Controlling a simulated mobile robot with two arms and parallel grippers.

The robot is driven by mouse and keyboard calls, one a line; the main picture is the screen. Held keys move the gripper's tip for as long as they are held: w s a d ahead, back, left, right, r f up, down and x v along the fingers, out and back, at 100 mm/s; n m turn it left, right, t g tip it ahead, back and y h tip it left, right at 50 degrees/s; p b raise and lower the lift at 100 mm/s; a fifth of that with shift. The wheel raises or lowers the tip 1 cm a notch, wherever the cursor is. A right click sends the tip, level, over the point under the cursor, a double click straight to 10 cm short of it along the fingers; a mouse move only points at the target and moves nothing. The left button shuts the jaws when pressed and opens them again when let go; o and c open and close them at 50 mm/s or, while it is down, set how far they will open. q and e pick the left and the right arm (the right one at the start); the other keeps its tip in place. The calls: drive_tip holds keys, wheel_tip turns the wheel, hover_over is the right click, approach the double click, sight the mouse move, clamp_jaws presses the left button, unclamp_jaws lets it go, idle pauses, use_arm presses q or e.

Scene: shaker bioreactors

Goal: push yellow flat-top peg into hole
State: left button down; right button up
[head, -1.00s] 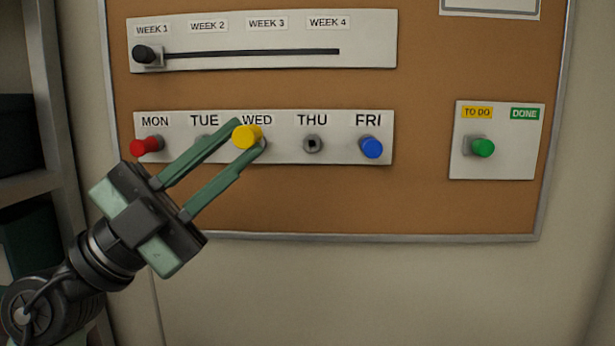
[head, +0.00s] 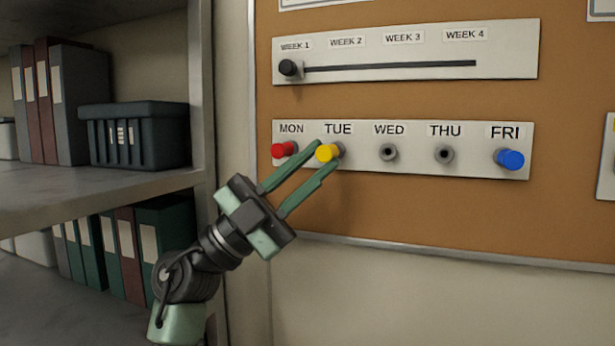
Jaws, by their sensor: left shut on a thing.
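The yellow flat-top peg (head: 326,152) is between the fingertips of my left gripper (head: 329,157), which is shut on it. The peg is in front of the TUE place on the white day panel (head: 415,167). It covers that place, so I cannot tell whether it is inside the hole. The WED hole (head: 388,152) and the THU hole (head: 443,154) are empty. My right gripper is not in view.
A red peg (head: 283,149) sits at MON, close left of the gripper's fingers. A blue peg (head: 510,159) sits at FRI. A week slider (head: 290,68) is above. A shelf (head: 110,183) with binders stands at the left.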

use_arm(q)
drive_tip(key=shift+s, duration=0.1)
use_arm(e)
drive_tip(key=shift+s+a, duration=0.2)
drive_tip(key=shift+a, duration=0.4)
use_arm(q)
drive_tip(key=shift+a, duration=0.1)
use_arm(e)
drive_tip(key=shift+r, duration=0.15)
use_arm(q)
drive_tip(key=shift+p, duration=0.35)
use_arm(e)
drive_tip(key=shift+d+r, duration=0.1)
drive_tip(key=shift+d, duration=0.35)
use_arm(q)
drive_tip(key=shift+p, duration=0.3)
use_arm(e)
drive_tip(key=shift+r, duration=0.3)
use_arm(q)
drive_tip(key=shift+w+d, duration=0.2)
drive_tip(key=shift+w, duration=0.3)
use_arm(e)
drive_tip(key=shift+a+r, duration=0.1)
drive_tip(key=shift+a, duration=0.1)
use_arm(q)
drive_tip(key=shift+w+d, duration=0.15)
drive_tip(key=shift+w, duration=0.4)
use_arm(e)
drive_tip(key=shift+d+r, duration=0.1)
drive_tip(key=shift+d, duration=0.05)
